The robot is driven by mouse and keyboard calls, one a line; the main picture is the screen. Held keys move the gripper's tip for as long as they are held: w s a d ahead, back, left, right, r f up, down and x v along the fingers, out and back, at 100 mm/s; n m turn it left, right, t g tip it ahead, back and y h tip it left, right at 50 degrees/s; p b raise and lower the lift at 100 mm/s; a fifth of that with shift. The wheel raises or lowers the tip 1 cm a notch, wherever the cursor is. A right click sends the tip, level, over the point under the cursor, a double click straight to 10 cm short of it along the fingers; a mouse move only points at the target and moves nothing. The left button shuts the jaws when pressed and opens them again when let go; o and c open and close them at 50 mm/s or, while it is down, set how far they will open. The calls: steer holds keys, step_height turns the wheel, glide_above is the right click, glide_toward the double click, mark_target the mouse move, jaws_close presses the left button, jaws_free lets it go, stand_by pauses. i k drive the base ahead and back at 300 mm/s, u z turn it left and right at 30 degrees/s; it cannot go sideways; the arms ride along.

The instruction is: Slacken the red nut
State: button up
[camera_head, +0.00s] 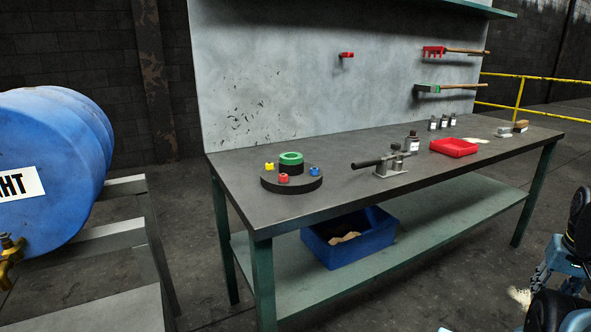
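The red nut (283,178) is small and sits at the front of a round dark disc (310,187) on the left part of the workbench. A yellow nut (269,167) sits to its left on the disc and a blue nut (314,171) to its right. Parts of my arm show at the lower right edge, well away from the disc.
On the workbench (232,192), a metal clamp-like device (386,164), a red tray (454,147) and small bottles stand right of the disc. A blue bin (351,251) sits on the lower shelf. Floor in front is clear.

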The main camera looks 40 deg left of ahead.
mark_target(282, 179)
steer(key=k, duration=1.55)
steer(key=u, duration=0.95)
steer(key=i, duration=1)
